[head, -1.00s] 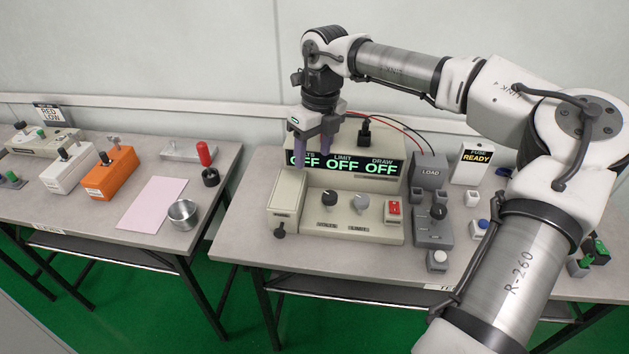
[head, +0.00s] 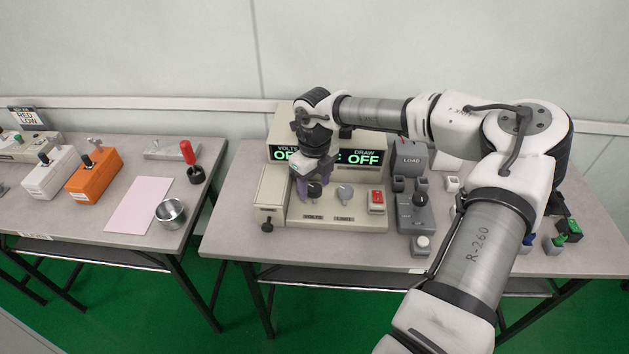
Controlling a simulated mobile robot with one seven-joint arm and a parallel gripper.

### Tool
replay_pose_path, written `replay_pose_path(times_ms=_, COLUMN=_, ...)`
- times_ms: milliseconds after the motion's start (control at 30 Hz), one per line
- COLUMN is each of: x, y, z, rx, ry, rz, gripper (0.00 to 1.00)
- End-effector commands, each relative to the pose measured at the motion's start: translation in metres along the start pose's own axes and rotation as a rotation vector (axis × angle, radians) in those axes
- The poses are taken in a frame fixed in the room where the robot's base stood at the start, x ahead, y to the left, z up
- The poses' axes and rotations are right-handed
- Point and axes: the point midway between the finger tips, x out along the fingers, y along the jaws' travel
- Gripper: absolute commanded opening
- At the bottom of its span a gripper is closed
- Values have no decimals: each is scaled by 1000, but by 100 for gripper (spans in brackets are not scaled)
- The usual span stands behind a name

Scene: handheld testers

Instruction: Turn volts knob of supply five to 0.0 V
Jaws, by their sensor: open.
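The beige power supply (head: 348,216) stands on the right table. Its display (head: 362,158) reads OFF under DRAW; the VOLTS part is partly covered and the LIMIT part is hidden by my arm. The dark volts knob (head: 314,190) sits above the VOLTS label, partly hidden by my gripper. My gripper (head: 308,180) is open and points down at the volts knob, its fingertips right by it; I cannot tell whether they touch it. The grey limit knob (head: 344,192) is just to the right.
A red switch (head: 376,197) is at the supply's right end. A grey load box (head: 413,205) stands beside it. A beige block with a dark knob (head: 270,195) adjoins on the left. The left table holds an orange box (head: 94,176), pink sheet (head: 138,205) and metal cup (head: 170,212).

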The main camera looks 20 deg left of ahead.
Motion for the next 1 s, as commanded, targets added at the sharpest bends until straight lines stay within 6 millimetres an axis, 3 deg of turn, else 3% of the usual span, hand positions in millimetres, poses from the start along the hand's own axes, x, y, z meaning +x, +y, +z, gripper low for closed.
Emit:
replay_pose_path(times_ms=367, x=6, y=0, z=0, rx=0, ry=-1, rz=1, gripper=54)
replay_pose_path(times_ms=700, x=5, y=0, z=0, rx=0, ry=-1, rz=1, gripper=11)
replay_pose_path(times_ms=1000, x=6, y=0, z=0, rx=-39, ry=-1, rz=1, gripper=11)
